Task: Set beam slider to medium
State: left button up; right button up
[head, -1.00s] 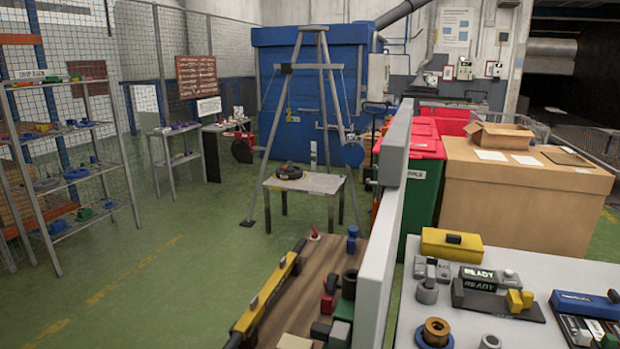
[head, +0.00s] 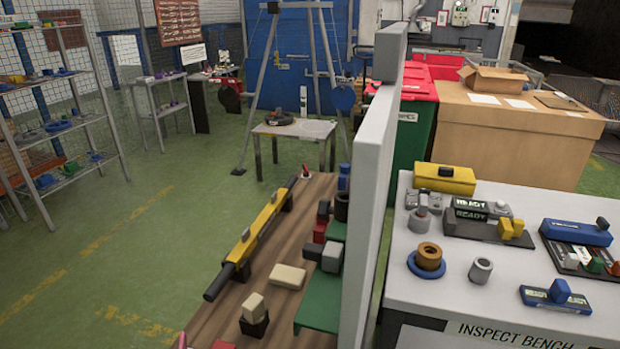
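No part labelled as the beam slider can be read. A long yellow bar (head: 262,228) with black blocks on it and a dark rod end lies along the left edge of the wooden bench (head: 200,325). On the white inspect bench (head: 420,290), a small blue device (head: 553,300) with a raised blue block and a display sits near the front edge. A larger blue unit (head: 575,232) with a dark knob is behind it. I cannot tell which of these is the slider, or any setting. Neither gripper is in view.
A tall grey partition (head: 372,200) separates the two benches. The inspect bench also holds a grey unit reading READY (head: 480,215), a yellow box (head: 444,178) and a copper-coloured ring piece (head: 429,257). Green floor (head: 150,235) is open on the left.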

aim_at(331, 254)
jog(key=j+z, duration=0.35)
jog(key=j, duration=0.2)
jog(key=j+z, duration=0.4)
jog(key=k+j+z, duration=0.2)
jog(key=j+z, duration=0.15)
jog(key=j, duration=0.25)
